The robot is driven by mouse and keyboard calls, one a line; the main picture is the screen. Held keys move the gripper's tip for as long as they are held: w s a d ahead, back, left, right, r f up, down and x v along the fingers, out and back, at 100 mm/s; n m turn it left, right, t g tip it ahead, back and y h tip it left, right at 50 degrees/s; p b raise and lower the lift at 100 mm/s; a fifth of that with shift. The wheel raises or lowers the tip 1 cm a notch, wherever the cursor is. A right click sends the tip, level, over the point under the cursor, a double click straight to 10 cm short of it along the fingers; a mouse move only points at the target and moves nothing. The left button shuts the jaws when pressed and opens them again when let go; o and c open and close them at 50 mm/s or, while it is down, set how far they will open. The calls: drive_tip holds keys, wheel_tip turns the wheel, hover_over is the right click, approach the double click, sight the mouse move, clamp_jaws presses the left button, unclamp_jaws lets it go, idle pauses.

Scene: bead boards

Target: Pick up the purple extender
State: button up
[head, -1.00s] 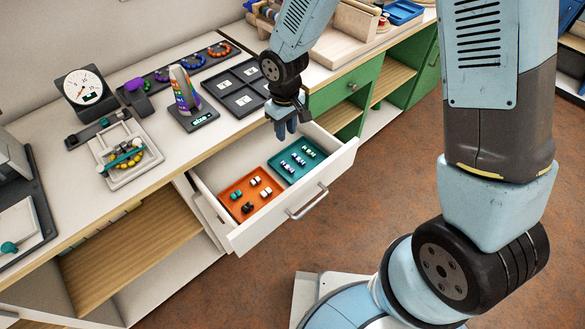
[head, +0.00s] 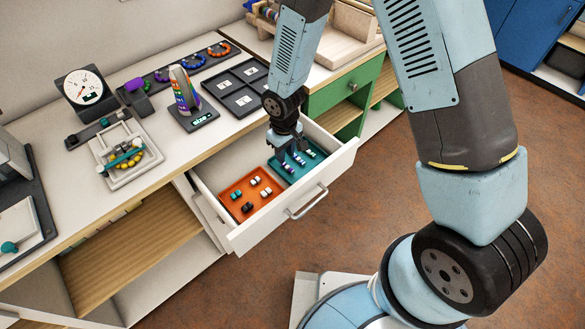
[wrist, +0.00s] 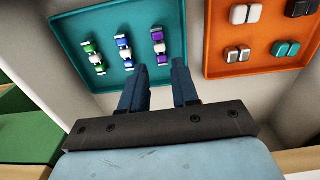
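The purple extender (wrist: 158,42) is a small piece with a purple band and white parts. It lies in the teal tray (wrist: 66,40) inside the open drawer, at the side nearest the orange tray. A blue extender (wrist: 124,52) and a green extender (wrist: 93,58) lie beside it in a row. My gripper (wrist: 159,66) is open and empty, with its two fingers apart. In the wrist view the purple extender shows just beyond the fingertips, roughly in line with the gap. In the head view my gripper (head: 288,155) is over the teal tray and partly covers it.
The orange tray (head: 225,190) with several small clasps sits beside the teal tray. The drawer (head: 225,239) has raised walls and a front handle (head: 308,203). The counter above holds a size display (head: 200,120), a dial scale (head: 85,88) and a dark compartment tray (head: 237,87).

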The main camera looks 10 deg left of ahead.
sight(287, 168)
drive_tip(key=shift+a+f, duration=0.1)
drive_tip(key=shift+f, duration=2.1)
drive_tip(key=shift+s, duration=0.1)
clamp_jaws()
